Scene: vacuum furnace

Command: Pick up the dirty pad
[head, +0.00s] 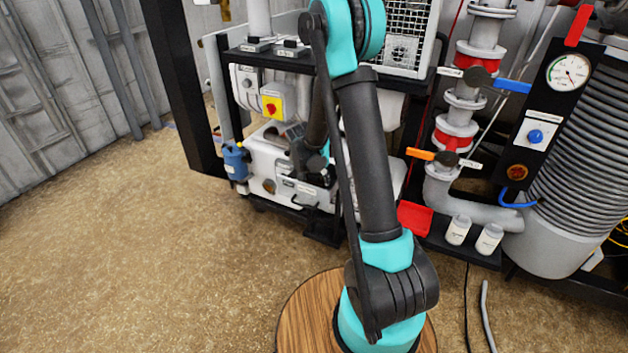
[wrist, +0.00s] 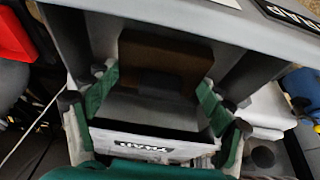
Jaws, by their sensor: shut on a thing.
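The dirty pad (wrist: 166,56) is a brown, squarish piece in the upper middle of the wrist view. My gripper (wrist: 158,86) has its green fingers on the left and right sides of the pad, and is shut on it. The pad's lower part is in shadow, so the exact contact is hard to see. In the head view my gripper (head: 312,168) is down among the white pump equipment, partly hidden by my arm. The pad cannot be made out clearly there.
Grey walls stand close around my gripper, and a white labelled face (wrist: 150,146) lies below it. A blue bottle (head: 235,162) stands left of the pump. A red tray (head: 414,218) and two white jars (head: 458,230) are to the right. The floor at left is clear.

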